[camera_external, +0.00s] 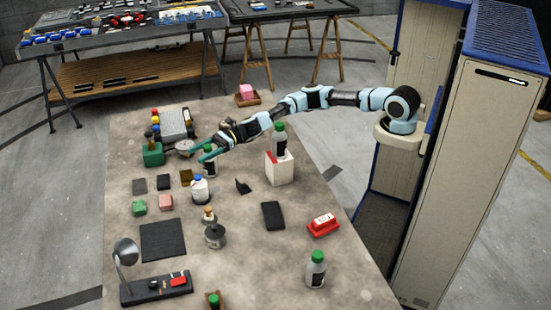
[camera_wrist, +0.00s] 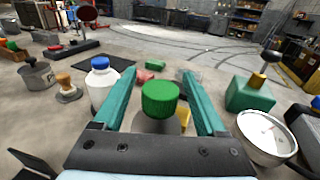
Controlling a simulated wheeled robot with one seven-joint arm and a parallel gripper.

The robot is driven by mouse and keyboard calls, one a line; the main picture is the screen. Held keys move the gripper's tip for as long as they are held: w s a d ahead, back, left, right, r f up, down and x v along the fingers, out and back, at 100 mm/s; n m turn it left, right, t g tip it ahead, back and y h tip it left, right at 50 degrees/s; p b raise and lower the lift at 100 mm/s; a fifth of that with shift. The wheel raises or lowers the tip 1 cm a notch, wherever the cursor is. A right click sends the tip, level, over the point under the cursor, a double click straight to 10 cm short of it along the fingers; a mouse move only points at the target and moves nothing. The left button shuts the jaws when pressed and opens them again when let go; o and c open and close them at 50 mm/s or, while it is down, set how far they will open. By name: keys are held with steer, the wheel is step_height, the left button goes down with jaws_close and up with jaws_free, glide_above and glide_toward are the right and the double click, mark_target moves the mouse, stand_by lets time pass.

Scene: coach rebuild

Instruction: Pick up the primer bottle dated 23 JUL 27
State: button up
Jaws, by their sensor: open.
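My gripper (camera_external: 203,153) is open, at the far end of my outstretched arm over the table. A green-capped bottle (camera_external: 209,167) with a dark label stands at the gripper. In the wrist view its green cap (camera_wrist: 160,97) shows between the two teal fingers, with a gap on each side; most of its body is hidden. A similar green-capped bottle (camera_external: 279,142) stands on a white box, and another (camera_external: 316,270) stands near the table's front right. A green cap (camera_external: 213,299) also shows in a small wooden holder at the front edge. No date is readable on any label.
A white blue-capped bottle (camera_external: 200,191) stands close in front of the gripper; it shows left of the fingers in the wrist view (camera_wrist: 101,85). The table's front middle has bare room.

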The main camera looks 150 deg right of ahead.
jaws_close()
stand_by(0.5)
stand_by(0.8)
